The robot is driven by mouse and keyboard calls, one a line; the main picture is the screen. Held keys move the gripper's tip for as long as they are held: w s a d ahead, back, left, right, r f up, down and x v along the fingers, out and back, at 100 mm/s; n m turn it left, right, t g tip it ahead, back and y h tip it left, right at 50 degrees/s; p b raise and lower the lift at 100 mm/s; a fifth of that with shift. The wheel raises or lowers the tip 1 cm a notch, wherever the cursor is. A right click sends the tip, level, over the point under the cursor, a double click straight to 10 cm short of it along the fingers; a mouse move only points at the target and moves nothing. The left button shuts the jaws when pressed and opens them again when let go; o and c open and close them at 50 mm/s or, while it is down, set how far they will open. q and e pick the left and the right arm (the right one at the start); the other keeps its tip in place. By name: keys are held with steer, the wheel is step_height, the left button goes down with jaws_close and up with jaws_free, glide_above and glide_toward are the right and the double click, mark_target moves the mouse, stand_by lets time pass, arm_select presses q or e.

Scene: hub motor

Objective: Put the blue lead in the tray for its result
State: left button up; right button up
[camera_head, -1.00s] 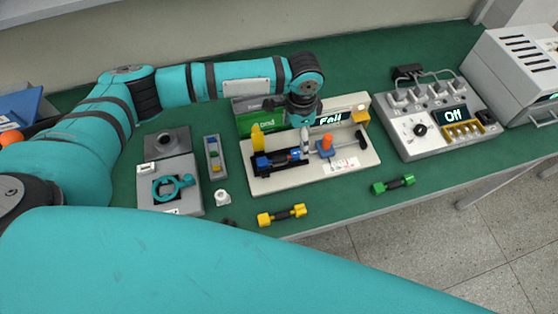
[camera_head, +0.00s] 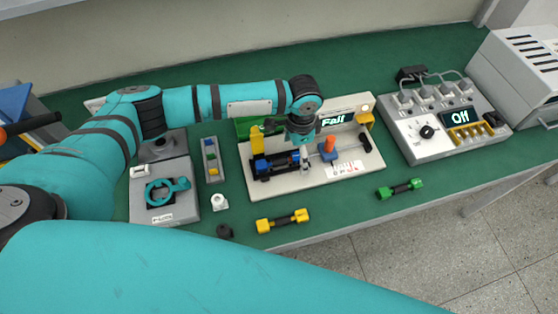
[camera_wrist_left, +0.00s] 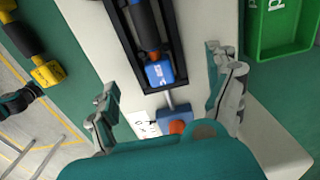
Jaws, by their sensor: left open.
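The blue lead (camera_head: 283,164), with blue ends and a black middle, lies in the dark cradle of the white test fixture (camera_head: 262,190). The fixture's display (camera_head: 333,120) reads "Fail". In the left wrist view the lead's blue end (camera_wrist_left: 158,73) and black middle (camera_wrist_left: 146,25) show in the cradle. My left gripper (camera_head: 303,160) is over the fixture, close to the blue end. In the left wrist view its open fingers (camera_wrist_left: 165,98) stand to either side below that end, holding nothing. A green tray (camera_wrist_left: 285,35) stands behind the fixture, mostly hidden in the head view.
A yellow lead (camera_head: 283,221) and a green lead (camera_head: 401,189) lie in front of the fixture. An orange-knobbed plunger (camera_head: 330,147) sits on it. A control box reading "Off" (camera_head: 430,145) stands right. A grey device (camera_head: 165,190) and small parts strip (camera_head: 212,158) stand left.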

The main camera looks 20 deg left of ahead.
arm_select(q)
steer(key=shift+f, duration=0.6)
stand_by(0.7)
steer(key=shift+p, duration=0.45)
stand_by(1.0)
steer(key=shift+c, duration=0.3)
steer(key=c, duration=1.7)
steer(key=shift+o, duration=0.2)
steer(key=shift+r, duration=0.1)
